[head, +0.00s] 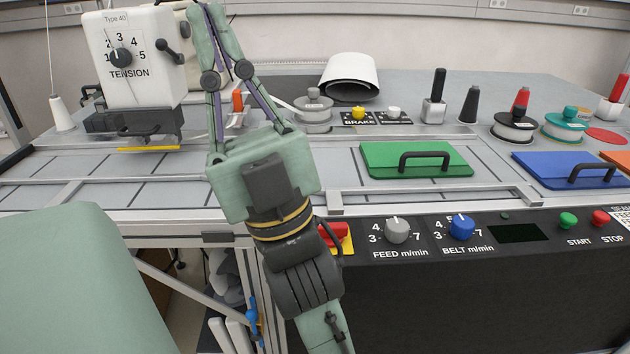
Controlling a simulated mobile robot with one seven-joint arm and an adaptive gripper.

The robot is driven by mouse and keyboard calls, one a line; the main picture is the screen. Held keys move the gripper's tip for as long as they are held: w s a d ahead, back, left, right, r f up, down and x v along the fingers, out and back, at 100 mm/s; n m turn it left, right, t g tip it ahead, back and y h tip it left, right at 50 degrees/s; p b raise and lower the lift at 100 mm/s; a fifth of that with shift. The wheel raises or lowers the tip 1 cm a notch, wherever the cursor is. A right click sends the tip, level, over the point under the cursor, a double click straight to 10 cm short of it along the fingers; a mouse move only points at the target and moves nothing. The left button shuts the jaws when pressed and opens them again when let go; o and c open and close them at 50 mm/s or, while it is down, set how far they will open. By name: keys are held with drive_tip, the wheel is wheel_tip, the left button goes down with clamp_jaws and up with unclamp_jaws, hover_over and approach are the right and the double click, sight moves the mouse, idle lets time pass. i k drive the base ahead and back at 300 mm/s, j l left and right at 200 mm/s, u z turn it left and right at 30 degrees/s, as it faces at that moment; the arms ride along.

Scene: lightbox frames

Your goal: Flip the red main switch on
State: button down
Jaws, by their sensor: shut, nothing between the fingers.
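The red main switch (337,230) sits on a yellow plate on the front panel, left of the feed knob. My arm covers its left part, so I cannot tell whether it is on or off. My gripper (200,8) is shut and empty. Its fingers point up and away in the picture, over the bench beside the white tension unit, well apart from the switch.
Right of the switch are the grey feed knob (397,230), blue belt knob (462,228), green start button (568,220) and red stop button (600,218). A green lid (380,160) and the white tension unit (135,80) stand on the bench.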

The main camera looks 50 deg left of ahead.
sight(341, 230)
drive_tip(key=l+u, duration=0.2)
drive_tip(key=u, duration=1.05)
drive_tip(key=k+l+u, duration=0.1)
drive_tip(key=l+u, duration=0.2)
drive_tip(key=k+l+u, duration=0.1)
drive_tip(key=l+u, duration=0.2)
drive_tip(key=k+l+u, duration=0.15)
drive_tip(key=l+u, duration=0.15)
drive_tip(key=k+l+u, duration=0.1)
drive_tip(key=k+l, duration=0.5)
drive_tip(key=l, duration=0.2)
drive_tip(key=i+u, duration=0.05)
